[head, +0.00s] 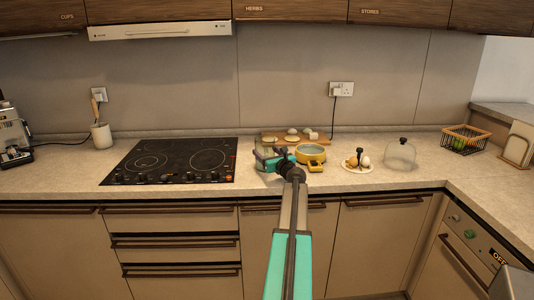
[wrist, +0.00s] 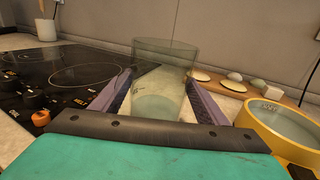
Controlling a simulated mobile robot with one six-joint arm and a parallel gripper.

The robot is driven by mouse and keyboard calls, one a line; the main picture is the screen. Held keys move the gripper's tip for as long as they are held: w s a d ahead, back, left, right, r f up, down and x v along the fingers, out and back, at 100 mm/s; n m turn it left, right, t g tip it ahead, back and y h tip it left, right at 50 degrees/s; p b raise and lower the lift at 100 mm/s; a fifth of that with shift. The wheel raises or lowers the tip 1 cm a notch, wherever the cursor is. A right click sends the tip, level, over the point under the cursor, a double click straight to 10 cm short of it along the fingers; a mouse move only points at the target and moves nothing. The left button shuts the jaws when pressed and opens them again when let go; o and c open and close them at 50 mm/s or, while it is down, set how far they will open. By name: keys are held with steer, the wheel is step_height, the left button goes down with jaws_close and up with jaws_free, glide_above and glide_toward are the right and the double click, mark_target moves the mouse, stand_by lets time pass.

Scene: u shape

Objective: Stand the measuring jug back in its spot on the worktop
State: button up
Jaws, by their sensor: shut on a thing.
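The measuring jug (wrist: 163,75) is clear and looks upright between the two purple fingers of my gripper (wrist: 160,92) in the wrist view. My gripper is shut on it. In the head view the jug (head: 262,160) is partly hidden behind my gripper (head: 274,161), over the worktop (head: 255,183) just right of the hob. I cannot tell whether its base touches the worktop. A yellow pot (head: 311,155) stands close on the right of my gripper; it also shows in the wrist view (wrist: 278,138).
The black hob (head: 170,162) lies to the left. A wooden board (head: 297,139) with pale items is behind. Bare worktop shows between the cover and basket.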

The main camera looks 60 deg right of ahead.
stand_by(0.3)
steer(key=o, duration=2.1)
steer(key=shift+f, duration=0.1)
steer(key=shift+b+v, duration=0.6)
steer(key=shift+v, duration=5.45)
steer(key=shift+s, duration=0.15)
